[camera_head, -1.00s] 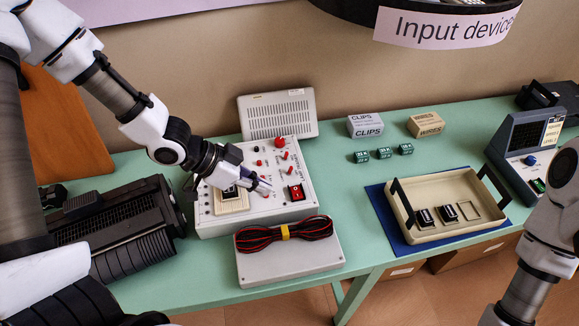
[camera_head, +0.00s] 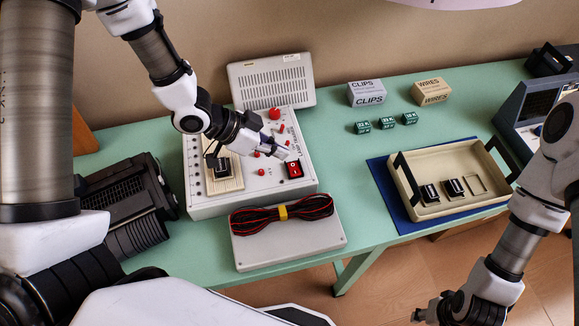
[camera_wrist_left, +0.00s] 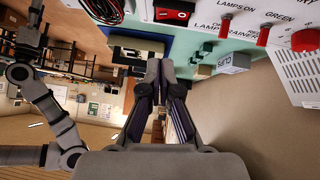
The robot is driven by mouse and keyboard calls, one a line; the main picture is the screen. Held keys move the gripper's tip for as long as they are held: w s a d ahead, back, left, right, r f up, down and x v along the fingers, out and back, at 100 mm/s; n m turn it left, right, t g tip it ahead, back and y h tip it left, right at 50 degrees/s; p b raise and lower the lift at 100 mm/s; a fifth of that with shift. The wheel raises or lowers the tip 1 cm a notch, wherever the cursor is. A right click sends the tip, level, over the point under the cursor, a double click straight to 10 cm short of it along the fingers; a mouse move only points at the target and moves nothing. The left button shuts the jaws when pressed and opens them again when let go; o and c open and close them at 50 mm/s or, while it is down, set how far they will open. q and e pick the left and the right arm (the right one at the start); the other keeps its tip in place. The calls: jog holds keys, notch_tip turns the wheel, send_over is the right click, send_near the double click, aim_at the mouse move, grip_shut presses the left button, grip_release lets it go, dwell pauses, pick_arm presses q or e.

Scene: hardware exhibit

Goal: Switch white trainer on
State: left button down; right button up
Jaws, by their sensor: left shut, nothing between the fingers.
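The white trainer (camera_head: 205,200) is a pale box on the green table with red knobs and levers on its sloped top. Its red rocker switch (camera_head: 294,169) sits in a black frame near the right edge. The switch also shows at the top of the left wrist view (camera_wrist_left: 172,12). My left gripper (camera_head: 286,153) is shut and empty over the panel, just behind the switch; I cannot tell whether it touches. Its closed fingers show in the left wrist view (camera_wrist_left: 160,68). My right gripper (camera_head: 428,312) is low at the bottom, partly visible, its jaws unclear.
A grey box with a red-black cable bundle (camera_head: 283,212) lies in front of the trainer. A beige tray (camera_head: 408,182) stands right on a blue mat. Clips (camera_head: 366,93) and wires (camera_head: 431,92) boxes stand behind. A dark ribbed device (camera_head: 125,195) is left. Table between trainer and tray is clear.

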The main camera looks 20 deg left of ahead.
aim_at(298, 172)
pick_arm(q)
jog(key=x, duration=0.4)
jog(key=shift+s, duration=0.15)
notch_tip(298, 172, down, 3)
jog(key=shift+r+p, duration=0.15)
jog(key=shift+p, duration=0.2)
jog(key=shift+s+a+f, duration=0.1)
jog(key=shift+f, duration=0.35)
jog(key=shift+s+f, duration=0.1)
jog(key=shift+f, duration=0.2)
jog(key=shift+r, duration=0.2)
